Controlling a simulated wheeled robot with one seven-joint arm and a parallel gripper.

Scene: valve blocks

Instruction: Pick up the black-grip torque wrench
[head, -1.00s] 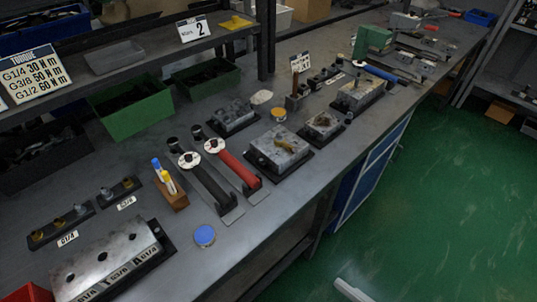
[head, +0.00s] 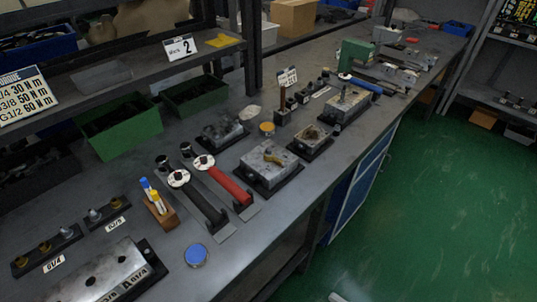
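The black-grip torque wrench (head: 202,203) lies on the grey workbench (head: 225,278), with its round white dial head toward the back left and its black handle toward the front edge. The red-grip torque wrench (head: 228,182) lies right beside it on the right, roughly parallel. Both rest on dark stands with small plates at their handle ends. A blue-handled wrench (head: 366,86) lies farther back on the bench. My gripper is not in view.
A wooden holder (head: 160,215) with blue and yellow markers stands left of the wrenches. A blue-lidded round tin (head: 196,254) sits in front. A valve block (head: 265,168) is to the right. Green bins (head: 122,128) stand behind. The green floor (head: 440,200) is clear at right.

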